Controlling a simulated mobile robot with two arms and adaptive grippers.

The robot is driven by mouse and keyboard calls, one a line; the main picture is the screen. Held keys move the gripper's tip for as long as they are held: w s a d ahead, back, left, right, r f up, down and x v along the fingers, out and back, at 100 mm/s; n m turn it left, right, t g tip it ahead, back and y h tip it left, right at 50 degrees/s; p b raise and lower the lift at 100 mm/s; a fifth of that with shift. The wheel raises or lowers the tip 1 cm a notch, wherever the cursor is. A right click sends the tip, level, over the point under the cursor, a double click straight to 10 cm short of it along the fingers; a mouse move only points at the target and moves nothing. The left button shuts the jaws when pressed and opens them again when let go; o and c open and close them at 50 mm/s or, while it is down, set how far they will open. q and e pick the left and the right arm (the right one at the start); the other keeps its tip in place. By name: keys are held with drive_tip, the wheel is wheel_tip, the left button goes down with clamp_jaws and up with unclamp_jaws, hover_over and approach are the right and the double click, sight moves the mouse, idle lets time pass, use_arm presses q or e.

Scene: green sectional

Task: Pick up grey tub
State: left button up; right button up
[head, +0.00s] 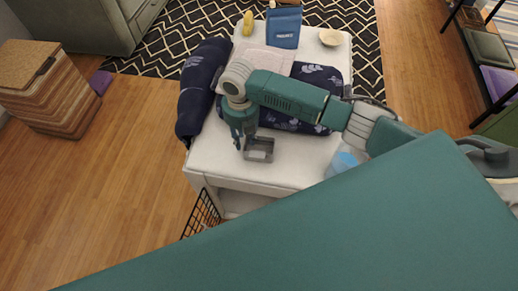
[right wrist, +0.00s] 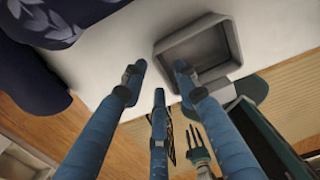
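The grey tub (head: 259,155) is a small, square, open tub on the near part of the white table, just right of my right gripper. In the right wrist view the grey tub (right wrist: 228,72) lies at the top, its hollow inside showing empty. My right gripper (head: 241,143) reaches down beside the tub's left side. In the right wrist view my right gripper (right wrist: 158,85) has its fingers spread with nothing between them. One fingertip overlaps the tub's near corner; I cannot tell whether it touches. My left gripper is not in view.
The white table (head: 210,160) also carries dark blue patterned cloth (head: 197,85), a blue pouch (head: 284,27), a cream bowl (head: 330,37), a yellow item (head: 248,23) and a light blue object (head: 343,161). A black wire basket (head: 202,215) is below the near edge. Wooden floor lies left.

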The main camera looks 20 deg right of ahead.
drive_tip(key=shift+s+f, duration=0.15)
drive_tip(key=shift+f, duration=1.7)
clamp_jaws()
drive_tip(key=shift+r, duration=0.15)
